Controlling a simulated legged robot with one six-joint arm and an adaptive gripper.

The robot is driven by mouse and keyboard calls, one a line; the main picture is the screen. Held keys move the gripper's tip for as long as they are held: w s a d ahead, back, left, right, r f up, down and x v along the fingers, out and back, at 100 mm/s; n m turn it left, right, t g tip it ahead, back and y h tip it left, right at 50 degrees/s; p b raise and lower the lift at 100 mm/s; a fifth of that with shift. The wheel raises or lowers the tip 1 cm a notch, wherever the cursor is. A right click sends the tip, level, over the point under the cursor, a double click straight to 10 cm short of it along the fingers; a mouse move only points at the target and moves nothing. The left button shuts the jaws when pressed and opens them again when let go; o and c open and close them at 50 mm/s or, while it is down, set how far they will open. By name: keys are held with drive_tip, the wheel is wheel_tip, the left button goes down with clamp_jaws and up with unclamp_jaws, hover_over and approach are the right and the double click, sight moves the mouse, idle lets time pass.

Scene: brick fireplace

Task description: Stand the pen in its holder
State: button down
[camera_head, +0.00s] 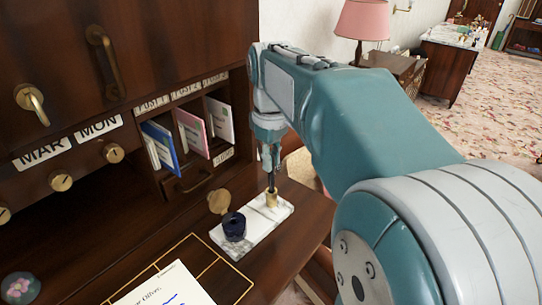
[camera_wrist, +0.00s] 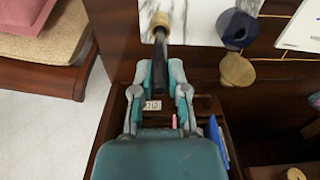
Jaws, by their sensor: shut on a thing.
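My gripper (camera_head: 270,158) points down at the desk and is shut on a dark pen (camera_head: 271,180). The pen is upright, and its lower end meets the top of the small brass holder (camera_head: 271,199) on a white marble base (camera_head: 258,220). In the wrist view the pen (camera_wrist: 160,60) runs between the fingers (camera_wrist: 161,88) toward the brass holder (camera_wrist: 160,19), and its far end overlaps the holder's mouth. I cannot tell how deep the tip sits inside it.
A dark blue inkwell (camera_head: 234,227) stands on the same base, with a round brass lid (camera_head: 219,201) beside it. A written letter (camera_head: 165,287) lies in front. Letter slots with envelopes (camera_head: 192,133) rise close behind. The desk's right edge is near.

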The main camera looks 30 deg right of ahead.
drive_tip(key=shift+f, duration=0.75)
drive_tip(key=c, duration=0.6)
unclamp_jaws()
wheel_tip(320, 180, up, 12)
drive_tip(key=shift+f, duration=0.1)
drive_tip(key=s+a+f+m+t, duration=0.1)
drive_tip(key=s+a+f+t, duration=0.1)
drive_tip(key=s+a+f, duration=0.1)
drive_tip(key=s+a+f+m+t, duration=0.1)
drive_tip(key=s+a+f, duration=0.3)
drive_tip(key=f, duration=0.4)
drive_tip(key=s+a+f+m+t, duration=0.2)
drive_tip(key=s+a+f, duration=0.1)
drive_tip(key=s+f, duration=0.2)
drive_tip(key=shift+s+a+f+t, duration=0.2)
drive_tip(key=shift+s+a+t, duration=0.1)
drive_tip(key=shift+a, duration=0.1)
